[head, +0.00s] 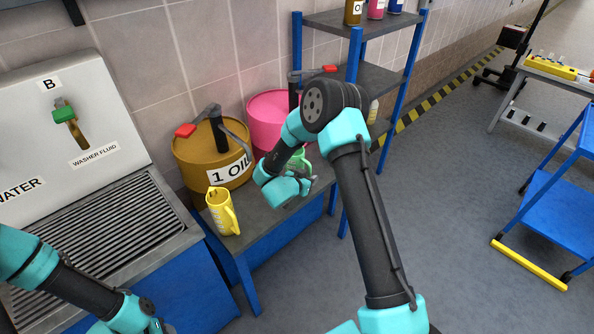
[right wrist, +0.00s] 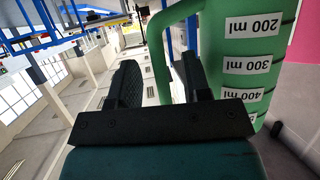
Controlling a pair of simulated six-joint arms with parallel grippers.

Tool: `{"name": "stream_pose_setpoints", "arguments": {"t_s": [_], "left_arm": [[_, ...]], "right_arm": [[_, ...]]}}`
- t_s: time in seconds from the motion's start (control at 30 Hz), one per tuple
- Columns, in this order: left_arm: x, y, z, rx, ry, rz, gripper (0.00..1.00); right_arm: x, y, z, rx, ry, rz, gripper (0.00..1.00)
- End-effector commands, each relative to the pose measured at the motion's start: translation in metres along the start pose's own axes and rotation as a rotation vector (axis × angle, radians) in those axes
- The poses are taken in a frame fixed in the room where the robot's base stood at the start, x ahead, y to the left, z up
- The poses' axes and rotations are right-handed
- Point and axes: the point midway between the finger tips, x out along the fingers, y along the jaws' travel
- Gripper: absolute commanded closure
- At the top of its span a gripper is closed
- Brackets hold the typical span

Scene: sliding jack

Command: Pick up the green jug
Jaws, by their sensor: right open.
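The green jug (head: 299,158) stands on the grey shelf in front of the pink drum, partly hidden behind my right wrist. The gripper is open, with a gap visible beside the handle. In the head view my right gripper (head: 306,184) is at the jug. My left arm shows at the lower left, but its fingers are out of view.
A yellow jug (head: 221,212) stands left of my right gripper on the same shelf (head: 262,218). Behind are an oil drum (head: 200,160) and a pink drum (head: 265,108) with pumps. A blue shelf rack (head: 354,60) stands close behind my right arm. Open floor lies to the right.

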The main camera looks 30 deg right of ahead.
Motion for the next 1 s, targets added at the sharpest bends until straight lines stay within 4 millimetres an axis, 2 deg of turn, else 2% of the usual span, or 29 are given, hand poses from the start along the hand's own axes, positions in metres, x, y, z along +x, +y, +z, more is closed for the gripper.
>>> {"name": "stream_pose_setpoints", "arguments": {"t_s": [0.17, 0.63, 1.0], "left_arm": [[0.0000, 0.0000, 0.0000, 0.000, 0.000, 0.000, 0.57], [0.0000, 0.0000, 0.0000, 0.000, 0.000, 0.000, 0.57], [0.0000, 0.0000, 0.0000, 0.000, 0.000, 0.000, 0.57]], "right_arm": [[0.0142, 0.0001, 0.0003, 0.001, 0.000, 0.000, 0.56], [0.0143, -0.0002, 0.0003, 0.000, 0.000, -0.001, 0.56], [0.0142, -0.0002, 0.0004, 0.000, 0.000, -0.001, 0.91]]}}
